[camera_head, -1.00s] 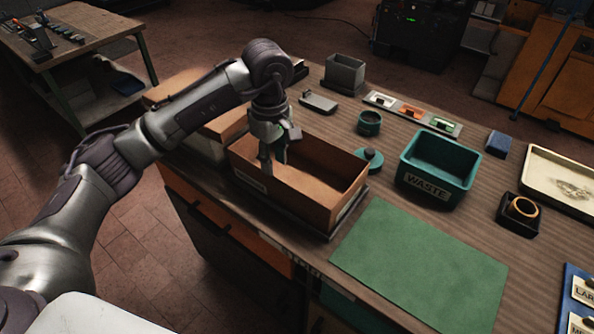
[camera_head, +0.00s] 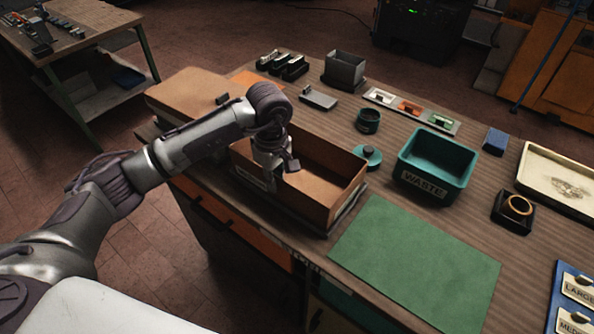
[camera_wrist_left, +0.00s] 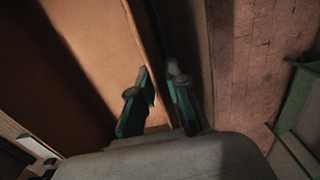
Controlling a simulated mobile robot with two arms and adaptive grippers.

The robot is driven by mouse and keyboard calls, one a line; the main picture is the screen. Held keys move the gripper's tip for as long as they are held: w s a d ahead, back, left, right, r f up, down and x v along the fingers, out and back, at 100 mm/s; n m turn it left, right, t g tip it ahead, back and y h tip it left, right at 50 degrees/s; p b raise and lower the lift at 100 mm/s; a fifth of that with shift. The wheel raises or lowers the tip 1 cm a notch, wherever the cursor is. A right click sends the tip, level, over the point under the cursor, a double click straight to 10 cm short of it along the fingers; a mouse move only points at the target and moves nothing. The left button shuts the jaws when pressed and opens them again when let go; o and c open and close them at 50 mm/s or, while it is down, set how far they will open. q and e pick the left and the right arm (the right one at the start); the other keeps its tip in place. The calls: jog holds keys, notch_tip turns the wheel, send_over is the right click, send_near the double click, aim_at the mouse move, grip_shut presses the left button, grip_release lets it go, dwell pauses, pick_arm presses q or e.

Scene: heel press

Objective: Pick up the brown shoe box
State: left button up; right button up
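The brown shoe box (camera_head: 325,161) stands open on the workbench in the head view, with a pale label on its near wall. No contents show in the visible part of its inside. My left gripper (camera_head: 272,183) is low at the box's near wall, left of its middle. In the left wrist view my left gripper's two teal-padded fingers (camera_wrist_left: 158,72) are apart, with the box wall's edge (camera_wrist_left: 140,32) running between them. The box's brown inside is left of that edge. I cannot tell whether the fingers touch the wall. My right gripper is not in view.
A lidded brown box (camera_head: 188,88) stands to the left, behind my left arm. A green mat (camera_head: 415,262) lies right of the shoe box. A teal waste bin (camera_head: 437,165), a round teal lid (camera_head: 368,157) and a grey bin (camera_head: 344,70) stand on the workbench.

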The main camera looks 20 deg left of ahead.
pick_arm(q)
grip_shut()
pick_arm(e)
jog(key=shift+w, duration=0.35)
pick_arm(q)
jog(key=shift+w+r+b, duration=0.1)
jog(key=shift+r+b, duration=0.25)
jog(key=shift+r, duration=0.2)
notch_tip(320, 180, up, 3)
jog(key=shift+f+b, duration=0.15)
jog(key=shift+b, duration=0.55)
jog(key=s+d+r+b, duration=0.1)
jog(key=s+d+r, duration=0.6)
jog(key=d+r, duration=0.2)
jog(key=shift+s+r, duration=0.15)
jog(key=shift+r, duration=0.5)
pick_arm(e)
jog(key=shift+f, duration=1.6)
